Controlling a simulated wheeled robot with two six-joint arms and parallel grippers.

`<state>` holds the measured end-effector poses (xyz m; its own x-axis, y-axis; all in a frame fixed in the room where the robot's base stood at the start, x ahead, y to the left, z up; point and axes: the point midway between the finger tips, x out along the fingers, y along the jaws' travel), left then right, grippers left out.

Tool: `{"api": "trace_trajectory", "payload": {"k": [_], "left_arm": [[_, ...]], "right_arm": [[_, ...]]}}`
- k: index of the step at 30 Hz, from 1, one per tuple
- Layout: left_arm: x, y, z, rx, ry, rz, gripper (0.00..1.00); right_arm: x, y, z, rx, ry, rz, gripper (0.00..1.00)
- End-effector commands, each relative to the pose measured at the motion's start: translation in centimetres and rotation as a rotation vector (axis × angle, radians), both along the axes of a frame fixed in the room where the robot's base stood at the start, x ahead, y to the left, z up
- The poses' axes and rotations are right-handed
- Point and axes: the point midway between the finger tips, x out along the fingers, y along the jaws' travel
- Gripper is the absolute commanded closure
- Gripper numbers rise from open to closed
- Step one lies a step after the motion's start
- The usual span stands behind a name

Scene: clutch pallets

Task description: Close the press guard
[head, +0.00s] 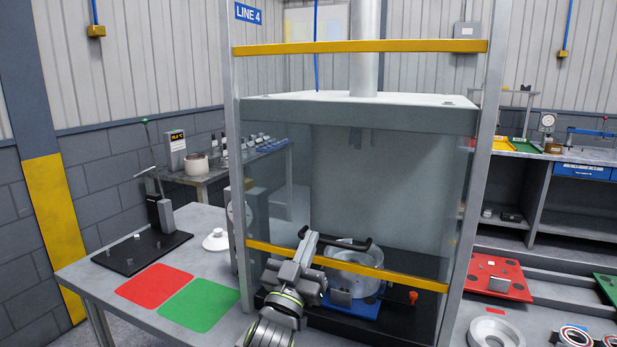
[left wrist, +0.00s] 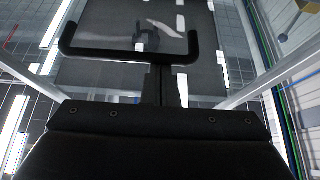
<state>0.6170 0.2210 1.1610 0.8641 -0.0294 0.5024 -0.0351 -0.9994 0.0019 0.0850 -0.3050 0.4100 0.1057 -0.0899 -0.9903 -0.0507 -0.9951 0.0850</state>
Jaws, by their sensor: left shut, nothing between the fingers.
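The press guard is a clear panel in a grey frame, with a yellow bar (head: 390,275) along its lower edge and a black handle (head: 349,244) just above that bar. The panel hangs in front of the press, and the lower bar crosses in front of the round metal part inside. My left gripper (head: 309,236) is shut and empty at the handle's left end. In the left wrist view its fingers (left wrist: 168,85) point at the handle bar (left wrist: 125,55) and overlap it; I cannot tell whether they touch. My right gripper is not in view.
A ring-shaped metal part (head: 354,256) sits on a blue plate (head: 357,308) inside the press. A red mat (head: 155,285) and a green mat (head: 201,305) lie on the table at left. A red pallet (head: 500,276) stands at right. Grey posts flank the guard.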

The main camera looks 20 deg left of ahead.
Motion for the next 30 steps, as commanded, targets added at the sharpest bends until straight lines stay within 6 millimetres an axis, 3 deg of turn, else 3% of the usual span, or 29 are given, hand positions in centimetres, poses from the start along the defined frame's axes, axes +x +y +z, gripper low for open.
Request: {"api": "trace_trajectory", "payload": {"k": [1, 12, 21, 30], "left_arm": [[0.1, 0.0, -2.5, -0.001, 0.008, 0.002, 1.00], [0.1, 0.0, -8.9, 0.001, 0.006, 0.003, 1.00], [0.1, 0.0, -11.0, 0.001, 0.006, 0.001, 1.00], [0.1, 0.0, -11.2, 0.001, 0.005, 0.001, 1.00]], "right_arm": [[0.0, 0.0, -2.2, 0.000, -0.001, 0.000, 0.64], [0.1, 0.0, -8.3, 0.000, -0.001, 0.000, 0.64], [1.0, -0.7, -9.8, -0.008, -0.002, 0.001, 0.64], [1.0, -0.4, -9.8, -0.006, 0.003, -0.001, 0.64]]}}
